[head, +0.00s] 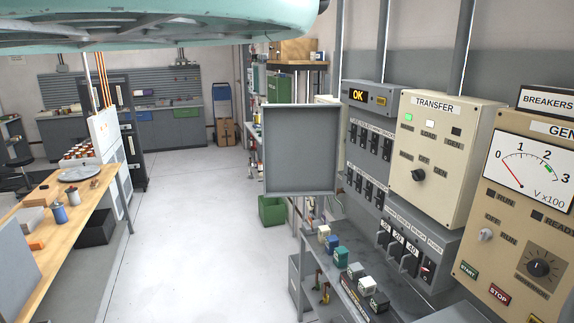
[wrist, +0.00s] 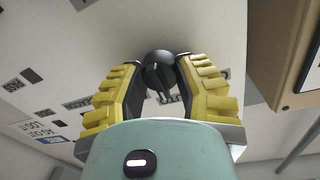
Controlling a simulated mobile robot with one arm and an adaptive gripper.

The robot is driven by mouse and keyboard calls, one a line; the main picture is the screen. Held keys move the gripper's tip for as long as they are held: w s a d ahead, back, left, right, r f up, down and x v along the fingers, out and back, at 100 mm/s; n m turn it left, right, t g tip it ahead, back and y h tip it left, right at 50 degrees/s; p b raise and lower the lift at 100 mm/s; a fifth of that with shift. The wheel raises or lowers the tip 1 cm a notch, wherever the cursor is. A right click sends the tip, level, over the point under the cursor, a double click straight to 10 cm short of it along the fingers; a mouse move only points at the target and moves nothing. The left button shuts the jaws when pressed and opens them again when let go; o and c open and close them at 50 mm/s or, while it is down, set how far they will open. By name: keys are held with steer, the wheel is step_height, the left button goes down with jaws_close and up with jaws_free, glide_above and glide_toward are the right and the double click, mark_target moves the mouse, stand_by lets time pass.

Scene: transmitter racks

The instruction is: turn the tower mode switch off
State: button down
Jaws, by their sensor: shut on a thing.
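In the wrist view my gripper (wrist: 158,74) has its two yellow-padded fingers closed on either side of a round black rotary knob (wrist: 157,58). The knob sits on a pale panel (wrist: 215,38) with small dark windows and printed labels. Its raised grip bar points down in the picture, toward a partly covered label. The fingers hide part of the labels around the knob. I cannot read a tower mode name on this panel. My gripper and the knob it holds are not visible in the head view.
In the head view a cream TRANSFER box (head: 459,150) with a black knob (head: 418,174) and a GEN panel (head: 515,210) line the right wall. A grey box (head: 300,150) stands mid-view. A wooden bench (head: 75,212) is left, with clear floor between. In the wrist view a beige box (wrist: 290,45) stands right.

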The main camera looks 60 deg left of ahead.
steer(key=shift+f+n+b, duration=0.2)
steer(key=shift+n+b, duration=0.1)
steer(key=shift+b, duration=0.95)
steer(key=b, duration=0.3)
steer(key=shift+f+n, duration=0.15)
steer(key=shift+n, duration=0.25)
steer(key=n+b, duration=0.3)
steer(key=b, duration=0.7)
steer(key=shift+a+n, duration=0.1)
steer(key=shift+n, duration=0.3)
steer(key=n+b, duration=0.2)
steer(key=b, duration=0.2)
steer(key=shift+t, duration=0.3)
steer(key=n+b, duration=0.2)
steer(key=b, duration=0.1)
steer(key=shift+r+n, duration=0.25)
steer(key=shift+n, duration=0.15)
steer(key=shift+a, duration=0.1)
steer(key=c, duration=0.9)
jaws_free()
steer(key=shift+r, duration=0.15)
steer(key=o, duration=0.3)
steer(key=shift+s, duration=0.1)
